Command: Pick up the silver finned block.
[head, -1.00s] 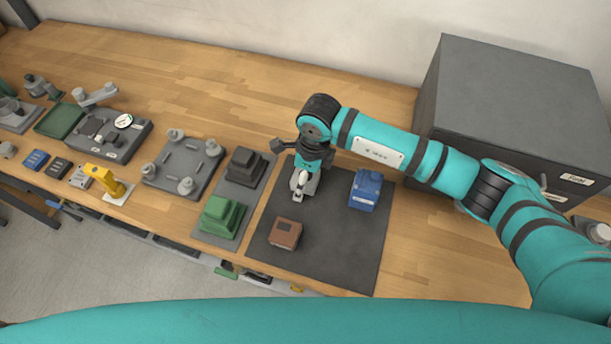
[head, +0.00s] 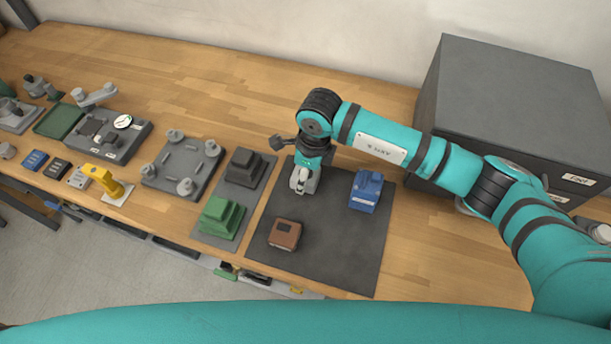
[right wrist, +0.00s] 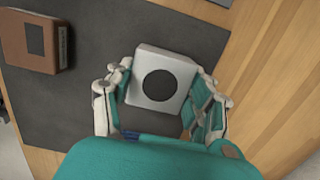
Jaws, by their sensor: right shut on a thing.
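The silver block (right wrist: 165,75) shows in the right wrist view as a pale grey box with a dark round patch on its upper face. Its fins cannot be made out. My right gripper (right wrist: 163,88) has one finger on each side of the block and is shut on it. In the head view, my right gripper (head: 302,182) is over the upper left part of the dark mat (head: 340,245), with the block largely hidden by it. Whether the block is clear of the mat is hard to tell. My left gripper is not in view.
A brown block (head: 285,235) and a blue block (head: 366,190) stand on the mat. To the left are a green stepped block (head: 221,217), a black block (head: 244,167) and a plate with posts (head: 182,166). A grey cabinet (head: 505,110) stands at the right.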

